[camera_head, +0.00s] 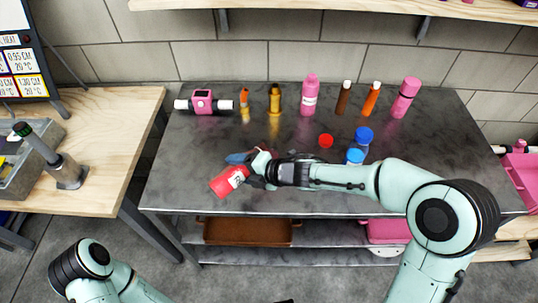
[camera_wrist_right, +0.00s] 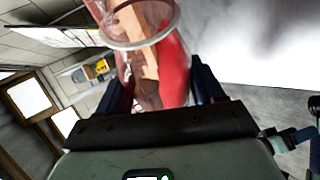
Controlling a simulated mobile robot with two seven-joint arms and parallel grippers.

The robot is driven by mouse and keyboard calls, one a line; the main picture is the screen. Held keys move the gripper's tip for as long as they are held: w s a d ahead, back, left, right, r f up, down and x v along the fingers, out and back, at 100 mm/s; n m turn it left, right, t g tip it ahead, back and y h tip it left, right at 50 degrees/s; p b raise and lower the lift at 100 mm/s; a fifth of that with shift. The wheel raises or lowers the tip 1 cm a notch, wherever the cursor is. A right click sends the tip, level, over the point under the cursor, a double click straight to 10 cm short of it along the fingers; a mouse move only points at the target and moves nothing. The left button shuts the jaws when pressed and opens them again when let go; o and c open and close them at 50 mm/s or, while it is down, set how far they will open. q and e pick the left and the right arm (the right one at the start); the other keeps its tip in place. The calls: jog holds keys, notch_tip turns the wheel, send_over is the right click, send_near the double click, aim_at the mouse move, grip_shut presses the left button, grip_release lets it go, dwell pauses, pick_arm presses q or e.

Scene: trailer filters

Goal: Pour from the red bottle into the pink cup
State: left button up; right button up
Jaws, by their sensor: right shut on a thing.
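The red bottle (camera_head: 226,181), with a white label, is tilted in my right gripper (camera_head: 258,170). Its wide end points down-left at the table's front edge. In the right wrist view, a red surface (camera_wrist_right: 175,70) lies between the fingers of the right gripper (camera_wrist_right: 165,88). A clear, pinkish round rim (camera_wrist_right: 140,45) shows just beyond; I cannot tell whether it belongs to the bottle or a cup.
Pink bottles (camera_head: 309,98) (camera_head: 405,97), amber (camera_head: 275,100), brown (camera_head: 343,98) and orange (camera_head: 371,99) containers stand along the back of the dark table (camera_head: 200,140). A red cap (camera_head: 326,141) and blue pieces (camera_head: 364,135) (camera_head: 355,156) lie mid-table. A blue thing (camera_head: 237,158) is beside the gripper.

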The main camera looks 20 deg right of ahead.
jog(key=shift+r+m+y+p, duration=0.3)
jog(key=shift+r+p, duration=0.15)
jog(key=shift+p, duration=0.35)
dwell(0.6)
